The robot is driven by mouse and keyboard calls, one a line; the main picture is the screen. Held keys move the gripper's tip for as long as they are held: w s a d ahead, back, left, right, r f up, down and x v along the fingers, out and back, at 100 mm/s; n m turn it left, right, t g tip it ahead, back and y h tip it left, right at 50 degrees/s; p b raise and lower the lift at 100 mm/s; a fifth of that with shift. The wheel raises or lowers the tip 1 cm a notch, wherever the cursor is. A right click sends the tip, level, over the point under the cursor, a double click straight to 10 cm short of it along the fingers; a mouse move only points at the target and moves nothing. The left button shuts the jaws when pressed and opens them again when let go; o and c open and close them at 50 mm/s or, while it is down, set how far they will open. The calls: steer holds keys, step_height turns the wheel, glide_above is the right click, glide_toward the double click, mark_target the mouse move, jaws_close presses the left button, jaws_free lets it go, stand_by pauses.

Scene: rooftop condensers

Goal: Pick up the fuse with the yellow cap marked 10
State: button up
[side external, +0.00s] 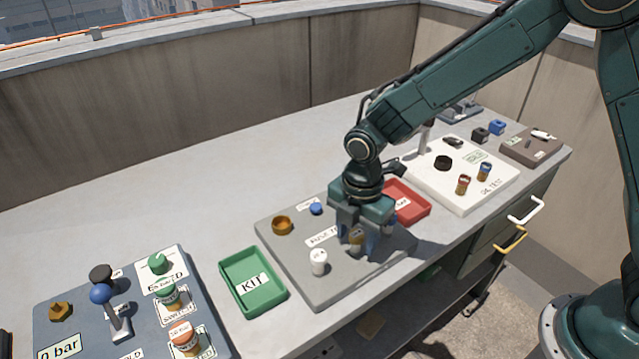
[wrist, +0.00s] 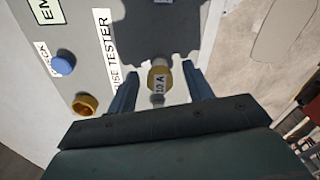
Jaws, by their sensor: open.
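The fuse with the yellow cap (wrist: 159,80) shows in the wrist view with "10 A" on its pale label. It is on the grey fuse tester panel (side external: 318,289), and in the side view its yellowish body (side external: 356,236) shows between my fingers. My gripper (side external: 358,247) is low over the panel, pointing down. In the wrist view my open gripper (wrist: 161,76) has one finger on each side of the fuse, with a visible gap on both sides. The fuse's lower end is hidden.
On the panel are a white-capped cylinder (side external: 318,262), a brass ring (side external: 282,226) and a blue button (side external: 316,208). A green KIT tray (side external: 273,309) lies left of it, a red tray (side external: 420,213) behind my gripper. A white test board (side external: 490,202) stands farther right.

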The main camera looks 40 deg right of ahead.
mark_target(356, 233)
steer(key=shift+c, duration=0.4)
steer(key=c, duration=1)
steer(key=shift+r, duration=0.15)
step_height(356, 233, up, 20)
steer(key=shift+f, duration=0.1)
steer(key=shift+w+f, duration=0.1)
